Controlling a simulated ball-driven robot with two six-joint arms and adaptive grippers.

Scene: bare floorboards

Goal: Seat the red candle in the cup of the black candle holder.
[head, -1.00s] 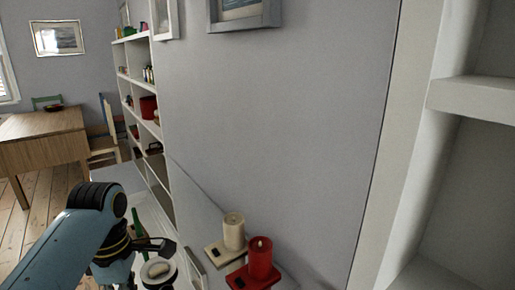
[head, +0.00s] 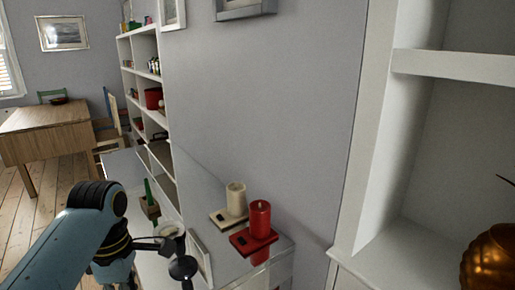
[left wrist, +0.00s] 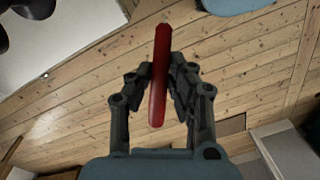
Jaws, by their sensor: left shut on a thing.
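A slim red candle (left wrist: 160,75) is held lengthwise between the two fingers of my left gripper (left wrist: 172,78) in the left wrist view. It cannot be made out in the head view. My left gripper (head: 158,245) is over the white cabinet there. A round black piece on a stem, apparently the black candle holder (head: 183,268), stands just right of and below the gripper. Its cup cannot be clearly made out. Dark rounded shapes, perhaps the same holder (left wrist: 35,8), show at the top left of the left wrist view. My right gripper is not in view.
A green candle (head: 149,192) and a pale dish (head: 172,231) are near my left arm. A copper vase (head: 490,260) is at right.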

